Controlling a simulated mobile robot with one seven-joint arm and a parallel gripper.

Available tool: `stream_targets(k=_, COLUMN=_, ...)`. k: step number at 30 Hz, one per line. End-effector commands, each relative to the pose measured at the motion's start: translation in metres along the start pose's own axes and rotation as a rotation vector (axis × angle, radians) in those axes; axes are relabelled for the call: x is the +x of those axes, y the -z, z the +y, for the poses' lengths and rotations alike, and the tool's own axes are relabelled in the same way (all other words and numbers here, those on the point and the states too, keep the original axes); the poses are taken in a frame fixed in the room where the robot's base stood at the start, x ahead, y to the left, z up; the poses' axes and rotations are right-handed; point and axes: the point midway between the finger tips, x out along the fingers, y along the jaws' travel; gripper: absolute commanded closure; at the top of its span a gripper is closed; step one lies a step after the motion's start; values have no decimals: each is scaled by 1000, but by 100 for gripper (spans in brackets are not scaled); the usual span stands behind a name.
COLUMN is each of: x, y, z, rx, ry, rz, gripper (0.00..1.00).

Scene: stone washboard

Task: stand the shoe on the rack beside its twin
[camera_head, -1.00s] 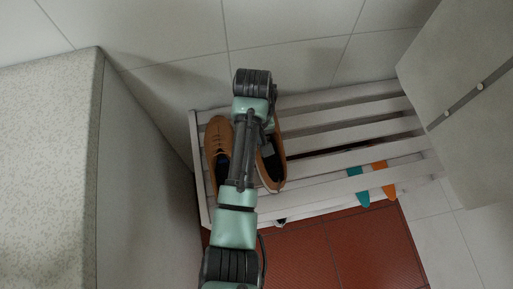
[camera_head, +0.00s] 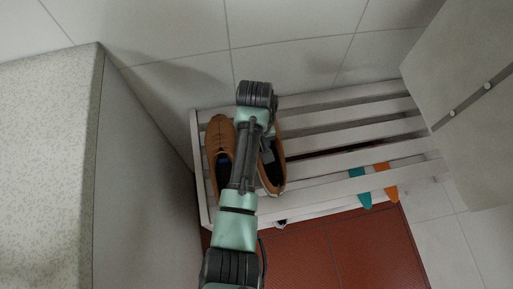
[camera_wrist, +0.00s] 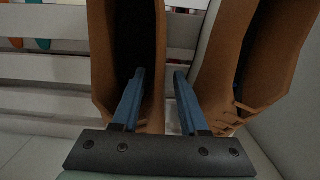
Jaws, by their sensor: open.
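Two brown shoes are side by side at the left end of the white slatted rack (camera_head: 340,124). The left shoe (camera_head: 219,135) and the right shoe (camera_head: 277,178) both point along the rack's depth, across the slats. My arm covers the space between them and part of the right shoe. In the wrist view the order is reversed: the right shoe (camera_wrist: 103,60) is on the left and its twin (camera_wrist: 212,75) on the right. My gripper (camera_wrist: 160,72) is open. One blue finger overlaps the right shoe's opening, the other shows in the gap between the shoes. Contact cannot be told.
A teal item (camera_head: 360,187) and an orange item (camera_head: 386,182) show at the rack's right part. A speckled counter (camera_head: 50,150) stands close on the left, a grey cabinet (camera_head: 470,110) on the right. The upper slats right of the shoes are bare.

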Motion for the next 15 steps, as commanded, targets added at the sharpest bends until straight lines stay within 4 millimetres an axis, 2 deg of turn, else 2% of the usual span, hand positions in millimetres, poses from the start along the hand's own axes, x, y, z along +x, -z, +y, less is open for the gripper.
stream_targets(k=5, x=-4, y=0, z=0, rx=0, ry=0, rz=1, gripper=56)
stream_targets(k=8, x=-15, y=0, z=0, rx=1, ry=-1, rz=3, gripper=56)
stream_targets(k=15, x=-67, y=1, z=1, rx=1, ry=-1, rz=5, gripper=56)
